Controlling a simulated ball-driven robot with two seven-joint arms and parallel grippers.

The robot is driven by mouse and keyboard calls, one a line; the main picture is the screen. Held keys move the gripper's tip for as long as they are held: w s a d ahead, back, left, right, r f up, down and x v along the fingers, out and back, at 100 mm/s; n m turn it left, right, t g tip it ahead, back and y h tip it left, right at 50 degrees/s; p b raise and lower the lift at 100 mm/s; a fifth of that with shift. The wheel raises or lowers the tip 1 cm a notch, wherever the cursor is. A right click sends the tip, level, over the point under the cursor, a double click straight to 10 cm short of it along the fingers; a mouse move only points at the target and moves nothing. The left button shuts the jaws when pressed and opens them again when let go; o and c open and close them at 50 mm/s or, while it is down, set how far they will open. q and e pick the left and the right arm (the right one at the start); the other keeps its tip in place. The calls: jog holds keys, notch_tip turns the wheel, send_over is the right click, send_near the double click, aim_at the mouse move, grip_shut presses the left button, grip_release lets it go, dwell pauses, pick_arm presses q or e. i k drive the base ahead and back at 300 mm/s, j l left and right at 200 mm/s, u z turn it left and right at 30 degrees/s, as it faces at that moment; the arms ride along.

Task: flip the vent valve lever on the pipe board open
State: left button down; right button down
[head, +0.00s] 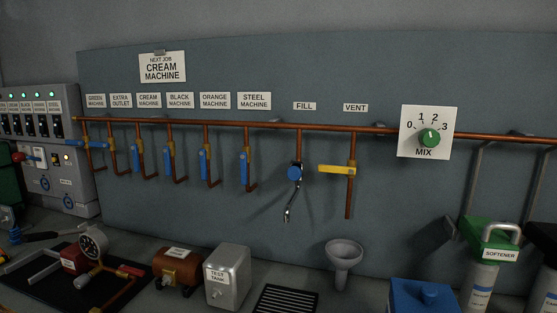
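The vent valve lever (337,169) is yellow and lies level, crosswise to its pipe, with its longer end pointing left. It sits on the copper vent pipe (349,200), which hangs down from the main pipe under the VENT label (355,107). The pipe board (390,75) is a large blue-grey panel on the wall. Neither of my grippers shows in the head view, and nothing touches the lever.
Left of the vent, the fill tap (295,173) has a blue knob. Several blue levers, such as the steel machine's (244,171), hang further left. A green MIX knob (429,138) is at right.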

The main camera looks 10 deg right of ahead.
aim_at(342, 169)
jog(key=i+j+z, duration=0.15)
jog(key=j, duration=0.6)
jog(key=i+j+z, duration=0.2)
jog(key=j, duration=0.55)
jog(key=k+l, duration=0.05)
jog(key=k, duration=0.05)
